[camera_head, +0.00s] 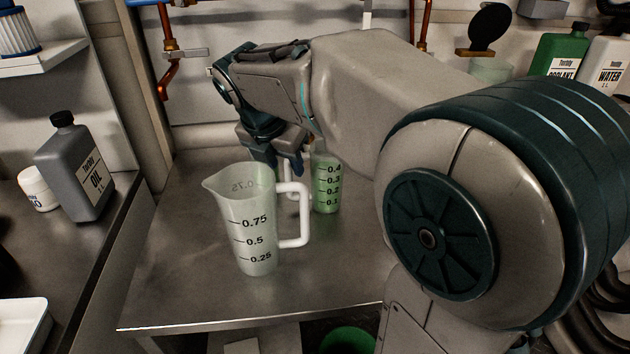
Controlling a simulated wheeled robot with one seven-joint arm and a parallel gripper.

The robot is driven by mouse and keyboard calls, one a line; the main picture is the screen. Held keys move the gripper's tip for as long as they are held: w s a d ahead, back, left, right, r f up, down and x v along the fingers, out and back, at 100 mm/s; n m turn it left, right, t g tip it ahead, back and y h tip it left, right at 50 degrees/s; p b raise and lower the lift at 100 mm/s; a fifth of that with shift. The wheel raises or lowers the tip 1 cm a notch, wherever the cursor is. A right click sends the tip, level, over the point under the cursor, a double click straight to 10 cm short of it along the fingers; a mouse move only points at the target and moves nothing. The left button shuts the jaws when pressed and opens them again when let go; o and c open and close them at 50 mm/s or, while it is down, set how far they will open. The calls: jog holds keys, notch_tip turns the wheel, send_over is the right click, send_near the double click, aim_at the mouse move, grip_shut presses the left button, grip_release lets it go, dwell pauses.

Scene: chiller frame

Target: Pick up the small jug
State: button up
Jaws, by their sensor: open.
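The small jug (326,186) is a greenish translucent measuring jug marked 0.1 to 0.4. It stands upright on the metal table, behind and right of a larger jug. Its right edge is close to my arm in the picture, and its top is partly hidden by my gripper and arm. My gripper (283,170) points down at the small jug's left side, near a white handle. It is open, and I cannot tell whether its fingers touch the handle. The larger jug (248,225), whitish and marked 0.25 to 0.75, stands upright in front with its handle to the right.
The metal table (180,290) is clear at the left and front. An oil bottle (78,170) and a white tub (38,188) stand on the left counter. Copper pipes (168,50) run along the back wall. Coolant (562,52) and water (604,62) bottles stand at back right.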

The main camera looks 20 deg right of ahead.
aim_at(287, 166)
jog(key=x, duration=0.1)
jog(key=b+x, duration=0.1)
jog(key=x, duration=0.3)
jog(key=shift+w+d+b, duration=0.1)
jog(key=shift+w+b, duration=0.2)
jog(key=shift+w, duration=0.05)
jog(key=shift+c, duration=0.3)
